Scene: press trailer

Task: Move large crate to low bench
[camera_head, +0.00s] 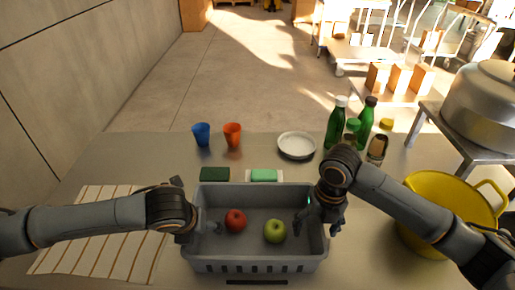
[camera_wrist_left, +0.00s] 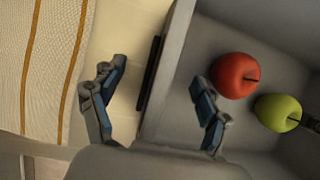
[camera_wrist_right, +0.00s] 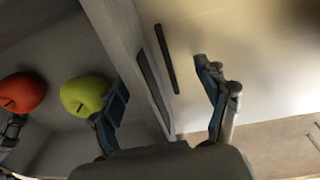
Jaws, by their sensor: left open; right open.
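The large grey crate (camera_head: 255,264) stands on the table in front of me, holding a red apple (camera_head: 236,220) and a green apple (camera_head: 275,231). My left gripper (camera_head: 207,226) is open at the crate's left wall. In the left wrist view its fingers (camera_wrist_left: 155,95) are apart, one on each side of the wall (camera_wrist_left: 172,65). My right gripper (camera_head: 320,217) is open at the right wall. In the right wrist view its fingers (camera_wrist_right: 162,85) are apart on either side of that wall (camera_wrist_right: 128,45). I cannot tell for certain which surface is the low bench.
A striped cloth (camera_head: 98,245) lies left of the crate and a yellow pot (camera_head: 425,243) stands right. Behind it are sponges (camera_head: 264,175), cups (camera_head: 232,134), a white plate (camera_head: 296,145) and bottles (camera_head: 338,122). Open floor (camera_head: 240,70) lies beyond.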

